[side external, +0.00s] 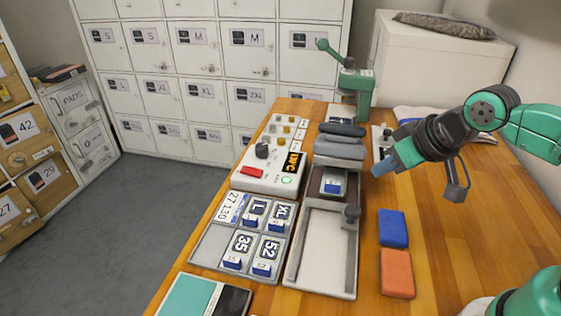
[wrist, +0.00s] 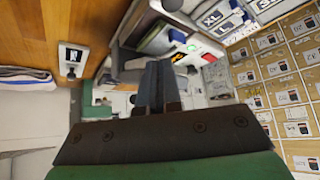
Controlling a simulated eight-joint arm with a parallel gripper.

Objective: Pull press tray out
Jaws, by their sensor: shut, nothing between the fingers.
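The press (side external: 338,148) stands mid-table, with dark padded bars on top. I cannot tell whether the knob joins the tray. My gripper (side external: 377,170) is shut and empty, right of the press and apart from the knob. In the wrist view the gripper's fingers (wrist: 158,82) are together and hide part of the bench behind them.
A control box (side external: 270,178) and a grey rack (side external: 210,246) of numbered blocks lie left of the press. Blue (side external: 393,228) and orange (side external: 397,273) pads lie to the right. A green lever stand (side external: 357,88) rises behind. The right table area is mostly clear.

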